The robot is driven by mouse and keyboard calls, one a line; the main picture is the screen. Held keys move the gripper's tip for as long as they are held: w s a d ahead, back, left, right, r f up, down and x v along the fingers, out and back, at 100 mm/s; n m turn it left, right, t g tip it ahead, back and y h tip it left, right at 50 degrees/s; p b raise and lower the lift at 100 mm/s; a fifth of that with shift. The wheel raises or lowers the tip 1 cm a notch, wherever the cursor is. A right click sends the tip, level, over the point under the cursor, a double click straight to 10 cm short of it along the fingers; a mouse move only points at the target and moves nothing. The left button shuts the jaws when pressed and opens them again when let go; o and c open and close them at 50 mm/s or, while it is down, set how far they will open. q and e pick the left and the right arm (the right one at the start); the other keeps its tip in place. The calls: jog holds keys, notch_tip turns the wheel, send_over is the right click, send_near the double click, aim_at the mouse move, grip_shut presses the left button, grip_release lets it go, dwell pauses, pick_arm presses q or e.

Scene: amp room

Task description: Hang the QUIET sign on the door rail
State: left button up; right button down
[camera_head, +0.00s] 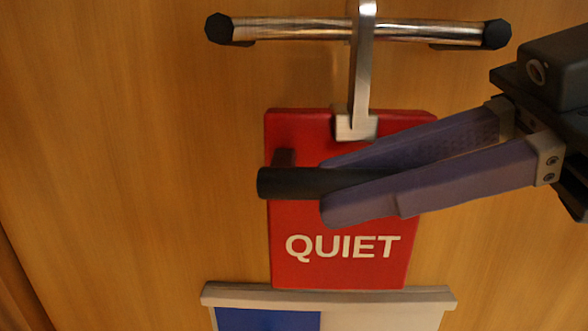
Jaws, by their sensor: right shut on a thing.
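The red QUIET sign (338,273) is upright and close in front of the wooden door. A flat metal hook (360,80) rises from its top and crosses in front of the chrome door rail (300,29). The hook's upper end is cut off by the top of the frame, so I cannot tell whether it is over the rail. My right gripper (326,188) comes in from the right and is shut on the sign's black handle (290,183), which stands out from the sign's face. My left gripper is not in view.
The rail has black end caps and runs level across the wooden door (120,170). Just below the sign is a pale ledge (330,297) above a blue and white panel (270,320). The door surface to the left is clear.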

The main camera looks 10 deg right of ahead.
jog(key=c, duration=0.7)
grip_release()
